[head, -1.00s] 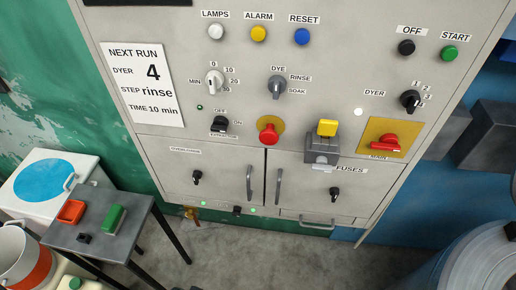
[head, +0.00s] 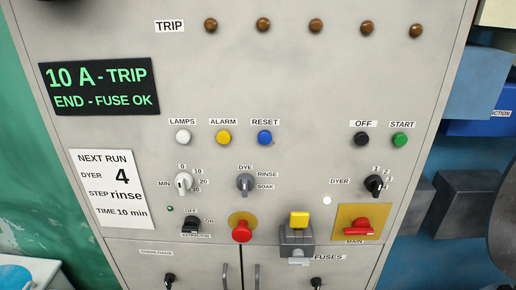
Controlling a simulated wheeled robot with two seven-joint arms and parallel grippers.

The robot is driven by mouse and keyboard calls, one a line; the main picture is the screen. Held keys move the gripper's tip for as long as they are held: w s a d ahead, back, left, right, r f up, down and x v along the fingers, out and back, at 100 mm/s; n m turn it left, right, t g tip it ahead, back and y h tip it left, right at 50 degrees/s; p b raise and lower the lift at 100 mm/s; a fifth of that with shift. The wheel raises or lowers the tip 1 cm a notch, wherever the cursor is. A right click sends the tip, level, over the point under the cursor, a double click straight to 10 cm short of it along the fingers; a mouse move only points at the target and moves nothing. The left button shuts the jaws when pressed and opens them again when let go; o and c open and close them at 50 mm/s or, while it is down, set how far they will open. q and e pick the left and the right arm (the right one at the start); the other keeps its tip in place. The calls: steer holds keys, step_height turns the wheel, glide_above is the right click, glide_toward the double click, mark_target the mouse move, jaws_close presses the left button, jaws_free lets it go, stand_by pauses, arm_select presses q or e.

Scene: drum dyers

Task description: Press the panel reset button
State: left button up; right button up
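The blue reset button (head: 264,138) sits on the grey control panel (head: 300,85), under the label RESET. It is right of the yellow alarm button (head: 223,138) and the white lamps button (head: 183,137). The black off button (head: 361,139) and the green start button (head: 400,140) are farther right in the same row. Nothing covers the reset button. Neither of my grippers is in the head view.
A display (head: 100,86) reads "10 A - TRIP, END - FUSE OK". Below the buttons are knobs, a red mushroom button (head: 240,231), a yellow-topped fuse switch (head: 299,220) and a red main switch (head: 357,226). Several brown trip lamps (head: 263,25) line the top.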

arm_select(q)
steer(key=shift+c, duration=0.6)
jaws_close()
stand_by(1.2)
